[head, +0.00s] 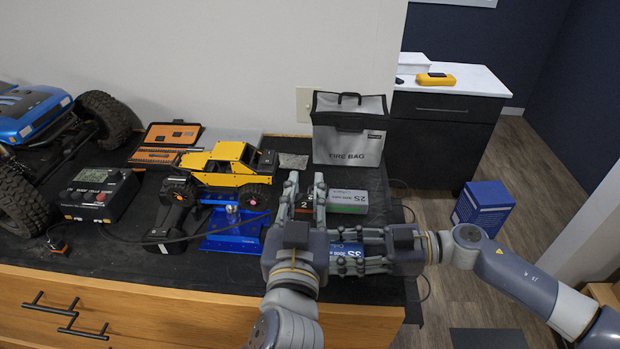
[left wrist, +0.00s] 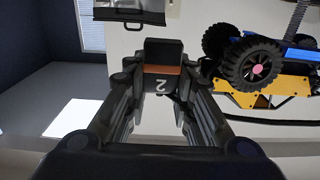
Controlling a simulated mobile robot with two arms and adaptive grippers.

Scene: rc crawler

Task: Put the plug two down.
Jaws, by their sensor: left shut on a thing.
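Plug two (head: 304,204) is a small dark block with an orange band and a white "2". My left gripper (head: 305,190) is shut on it near the right part of the bench. In the left wrist view, plug two (left wrist: 161,80) sits between the two fingertips, its "2" upside down in the picture. Whether it touches the bench cannot be told. My right gripper (head: 338,250) comes in from the right, close beside the left gripper. A blue battery pack marked "3S" (head: 350,251) shows between its fingers; whether they grip it is unclear.
A grey fire bag (head: 348,140) stands at the back. A green-and-grey pack (head: 346,201) lies right of plug two. A yellow crawler (head: 226,167), a blue stand (head: 232,235), a charger (head: 100,195) and another small plug (head: 57,245) are on the left.

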